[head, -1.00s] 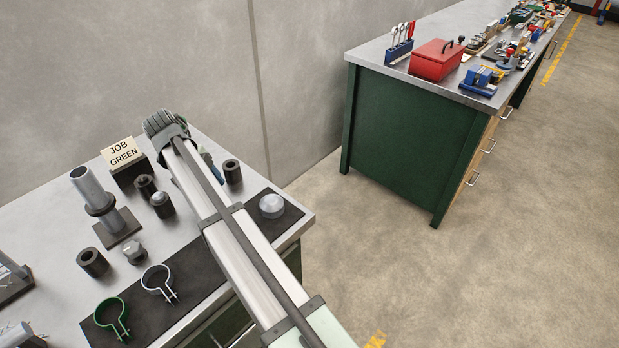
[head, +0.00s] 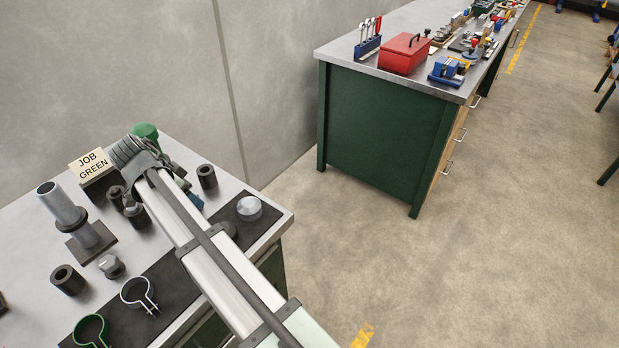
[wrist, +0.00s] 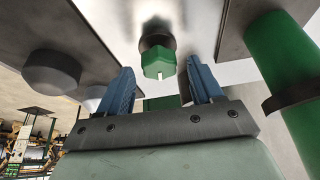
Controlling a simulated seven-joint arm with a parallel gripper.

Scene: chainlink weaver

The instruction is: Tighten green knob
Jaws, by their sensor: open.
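The green knob (wrist: 158,62) is a faceted green cap with a pale pointer mark, on a dark round base in the wrist view. My gripper (wrist: 162,75) is open; its two blue fingers stand apart, left and right of the knob's lower part in the picture. I cannot tell whether either finger touches it. In the head view my wrist hides the knob, and only a bit of a blue finger (head: 195,202) shows. A sign (head: 91,163) reading "JOB GREEN" stands to the left of my wrist.
A thick green post with a dark collar (wrist: 288,98) stands close at right in the wrist view; a green top (head: 145,130) shows behind my wrist. A grey post (head: 62,204), dark sleeves, a grey knob (head: 249,208) and a green ring clamp (head: 91,331) are on the bench.

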